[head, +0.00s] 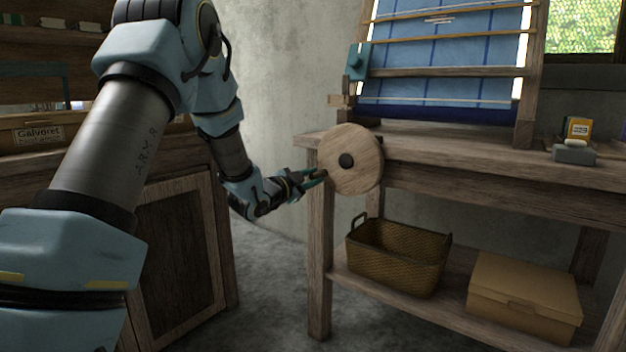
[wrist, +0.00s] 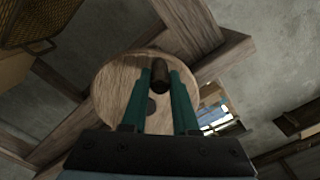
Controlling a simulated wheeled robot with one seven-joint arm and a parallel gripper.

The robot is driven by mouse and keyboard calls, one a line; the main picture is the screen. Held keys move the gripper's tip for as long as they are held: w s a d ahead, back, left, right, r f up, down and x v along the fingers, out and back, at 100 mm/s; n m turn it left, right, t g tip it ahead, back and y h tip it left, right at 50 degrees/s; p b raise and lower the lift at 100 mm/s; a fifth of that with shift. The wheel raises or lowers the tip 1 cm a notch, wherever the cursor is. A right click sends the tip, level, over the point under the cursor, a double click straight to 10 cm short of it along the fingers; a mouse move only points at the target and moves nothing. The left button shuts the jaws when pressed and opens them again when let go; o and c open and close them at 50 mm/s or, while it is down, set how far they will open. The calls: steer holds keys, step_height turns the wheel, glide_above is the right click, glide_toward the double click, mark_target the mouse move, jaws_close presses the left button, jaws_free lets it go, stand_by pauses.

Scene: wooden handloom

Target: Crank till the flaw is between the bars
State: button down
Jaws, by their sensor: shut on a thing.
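The crank is a round wooden disc (head: 358,180) with a dark hub (head: 346,161), on the left end of the loom bench. My gripper (head: 320,176) is at the disc's left edge. In the wrist view, my gripper's green fingers (wrist: 160,84) are shut on the dark crank handle (wrist: 160,72), in front of the disc (wrist: 110,92). Blue checked cloth (head: 400,55) is stretched on the loom. The flaw, a small pale streak (head: 438,20), shows just below the upper thin bar (head: 480,10) and well above the lower wooden bar (head: 450,72).
A wicker basket (head: 395,262) and a cardboard box (head: 525,300) sit on the lower shelf. A grey block (head: 574,154) and a yellow-orange box (head: 578,127) are on the bench top at right. A wooden cabinet (head: 178,255) stands left, behind my arm.

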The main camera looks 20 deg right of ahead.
steer(key=c, duration=0.7)
jaws_free()
steer(key=shift+a, duration=0.1)
steer(key=p+v, duration=0.1)
steer(key=v, duration=0.9)
steer(key=shift+s+a, duration=0.15)
steer(key=shift+a, duration=0.15)
steer(key=shift+a, duration=0.1)
